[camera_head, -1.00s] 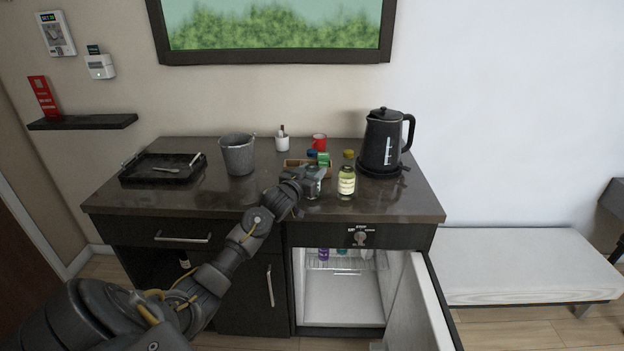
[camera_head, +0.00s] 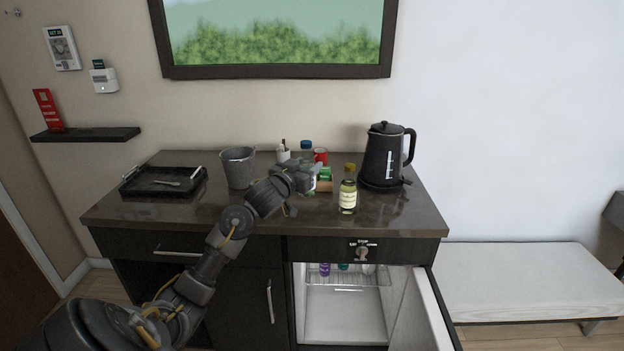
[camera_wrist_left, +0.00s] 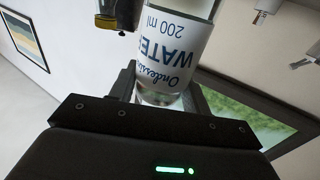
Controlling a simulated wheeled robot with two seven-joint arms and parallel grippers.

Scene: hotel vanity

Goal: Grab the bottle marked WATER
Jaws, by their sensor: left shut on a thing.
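The clear WATER bottle with a blue cap (camera_head: 307,146) is in my left gripper (camera_head: 306,178), a little above the vanity top in the head view. My gripper hides much of its body there. In the left wrist view the bottle's white label (camera_wrist_left: 172,48) reads WATER and 200 ml, upside down in the picture. The left gripper (camera_wrist_left: 165,97) is shut on the bottle's body. My right gripper is in neither view.
A yellow-capped bottle (camera_head: 348,197) stands just right of my gripper. Behind are a red mug (camera_head: 321,156), a small box (camera_head: 325,185) and a black kettle (camera_head: 383,155). A metal bucket (camera_head: 239,167) and black tray (camera_head: 163,188) are left. The minibar door (camera_head: 432,310) hangs open.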

